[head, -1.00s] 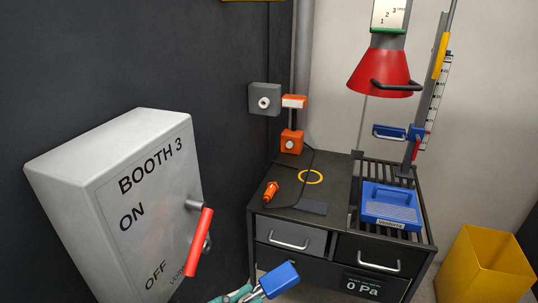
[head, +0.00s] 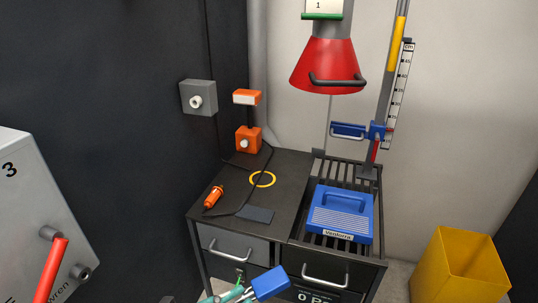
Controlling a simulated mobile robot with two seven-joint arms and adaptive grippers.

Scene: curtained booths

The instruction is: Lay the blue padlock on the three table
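The blue padlock (head: 270,283) shows as a blue block at the bottom edge of the head view, in front of the table's drawers. My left gripper (head: 241,292), with teal fingers entering from the lower left, appears shut on it; the padlock's shackle is not clear. The table in booth 3 (head: 291,181) is a dark cabinet with drawers. Its left top is solid, with a yellow ring (head: 262,179) on it; its right top is slatted. My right gripper is not in view.
An orange cylinder (head: 213,197) with a cable and a dark flat pad (head: 255,214) lie on the table. A blue case (head: 341,213) covers part of the slats. A red hood (head: 325,65) hangs above. A grey switch box (head: 35,215) stands left; a yellow bin (head: 460,262) stands right.

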